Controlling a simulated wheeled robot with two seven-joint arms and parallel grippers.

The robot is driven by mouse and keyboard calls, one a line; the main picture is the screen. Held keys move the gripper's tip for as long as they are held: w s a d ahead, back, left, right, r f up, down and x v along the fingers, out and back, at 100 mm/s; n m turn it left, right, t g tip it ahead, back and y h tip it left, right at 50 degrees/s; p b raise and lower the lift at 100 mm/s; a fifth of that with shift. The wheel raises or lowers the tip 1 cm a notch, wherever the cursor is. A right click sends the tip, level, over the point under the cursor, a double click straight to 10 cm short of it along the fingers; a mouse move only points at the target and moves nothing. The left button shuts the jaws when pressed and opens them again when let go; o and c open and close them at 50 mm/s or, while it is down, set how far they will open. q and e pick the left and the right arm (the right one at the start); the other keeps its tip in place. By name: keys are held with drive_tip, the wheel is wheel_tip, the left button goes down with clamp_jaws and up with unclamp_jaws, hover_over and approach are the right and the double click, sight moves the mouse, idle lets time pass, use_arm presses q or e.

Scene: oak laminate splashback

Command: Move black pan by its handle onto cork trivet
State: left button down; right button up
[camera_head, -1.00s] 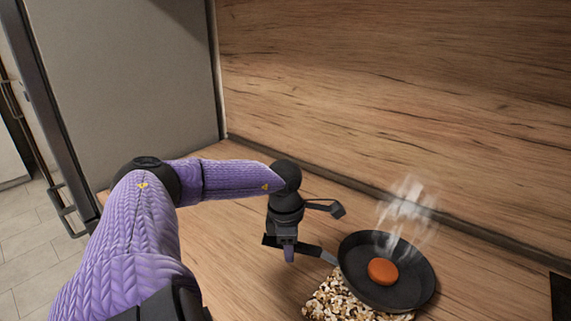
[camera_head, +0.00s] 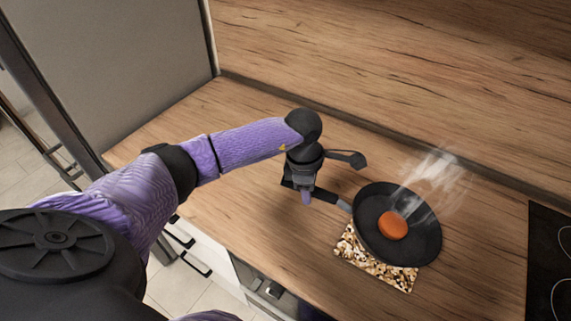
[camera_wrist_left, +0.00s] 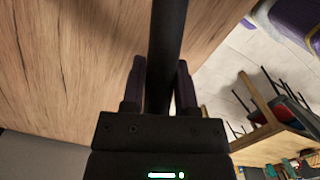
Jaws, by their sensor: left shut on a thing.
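The black pan (camera_head: 420,247) holds an orange-brown round piece of food (camera_head: 392,226), with steam rising from it. My left gripper (camera_head: 307,193) is shut on the pan's handle (camera_head: 328,197), left of the pan. In the left wrist view, the dark handle (camera_wrist_left: 168,38) runs between the two fingers of the gripper (camera_wrist_left: 161,80). The speckled brown and cream cork trivet (camera_head: 368,264) lies on the counter. The pan overlaps its far right part and hides it. I cannot tell whether the pan touches it. My right gripper is not in view.
The wooden counter (camera_head: 245,165) is clear left of the gripper. A wood splashback (camera_head: 400,65) rises behind. A black hob (camera_head: 547,265) is at the right edge. A tall grey cabinet (camera_head: 110,60) stands at the left.

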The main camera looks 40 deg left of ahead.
use_arm(q)
drive_tip(key=shift+d, duration=0.15)
drive_tip(key=shift+f+t+h+b, duration=0.15)
drive_tip(key=shift+t+h+b, duration=0.35)
drive_tip(key=shift+h+b, duration=0.25)
drive_tip(key=shift+f+b, duration=0.25)
drive_tip(key=shift+b, duration=0.05)
drive_tip(key=shift+f+b, duration=2.95)
drive_tip(key=shift+f, duration=0.55)
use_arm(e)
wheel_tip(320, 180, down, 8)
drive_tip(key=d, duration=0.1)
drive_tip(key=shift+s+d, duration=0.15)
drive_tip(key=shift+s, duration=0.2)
use_arm(q)
drive_tip(key=shift+d, duration=0.15)
drive_tip(key=shift+f+b, duration=0.55)
drive_tip(key=shift+f, duration=0.05)
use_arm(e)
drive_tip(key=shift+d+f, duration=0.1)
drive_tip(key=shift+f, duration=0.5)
